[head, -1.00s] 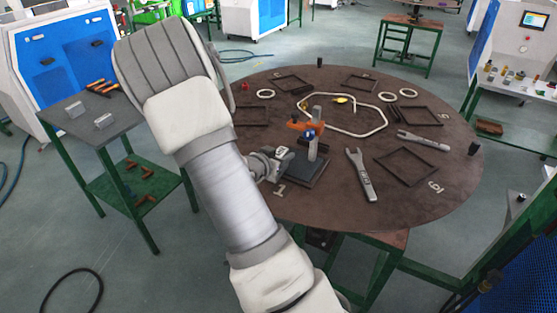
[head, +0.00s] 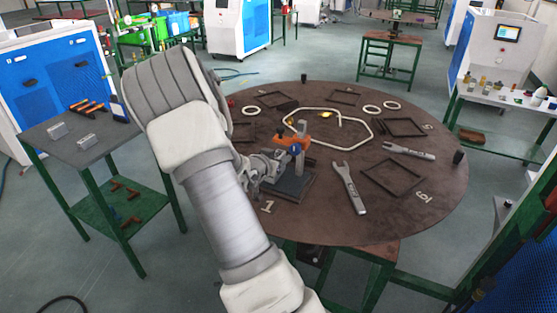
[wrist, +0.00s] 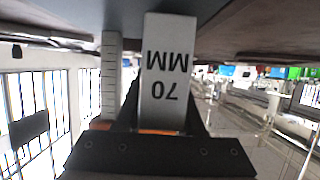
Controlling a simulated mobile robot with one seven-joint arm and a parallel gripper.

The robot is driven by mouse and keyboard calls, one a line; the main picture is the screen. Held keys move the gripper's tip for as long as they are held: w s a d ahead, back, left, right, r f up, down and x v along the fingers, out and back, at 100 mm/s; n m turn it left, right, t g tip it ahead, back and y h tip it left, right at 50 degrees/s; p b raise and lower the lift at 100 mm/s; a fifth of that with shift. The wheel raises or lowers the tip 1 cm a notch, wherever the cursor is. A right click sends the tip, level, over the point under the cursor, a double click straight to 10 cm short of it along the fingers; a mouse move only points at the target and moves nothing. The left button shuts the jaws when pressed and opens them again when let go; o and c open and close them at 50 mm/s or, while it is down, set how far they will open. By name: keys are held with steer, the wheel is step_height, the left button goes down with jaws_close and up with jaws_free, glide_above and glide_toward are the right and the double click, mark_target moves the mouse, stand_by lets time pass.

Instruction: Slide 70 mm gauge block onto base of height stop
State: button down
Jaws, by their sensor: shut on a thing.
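The height stop has an orange arm (head: 292,141) on an upright post over a dark flat base (head: 297,188), near the front of the round table. My gripper (head: 270,165) is at the left of the post, just above the base. In the wrist view the picture is upside down, and my gripper (wrist: 160,132) is shut on the grey gauge block (wrist: 167,75), marked 70 MM. The block's end meets the grey underside-up surface in the picture; whether it touches the base is unclear. A graduated scale (wrist: 111,80) stands beside the block.
The round brown table (head: 400,215) holds a wrench (head: 350,188), another wrench (head: 408,151), square frames (head: 393,178), white rings and a bent tube (head: 370,128). A side table (head: 85,150) with two small blocks stands at the left.

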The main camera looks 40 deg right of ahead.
steer(key=shift+f, duration=0.2)
stand_by(0.4)
steer(key=shift+c, duration=2.2)
jaws_free()
steer(key=p+v, duration=0.1)
steer(key=v, duration=1.6)
steer(key=shift+s+a+p, duration=0.2)
steer(key=shift+p, duration=0.2)
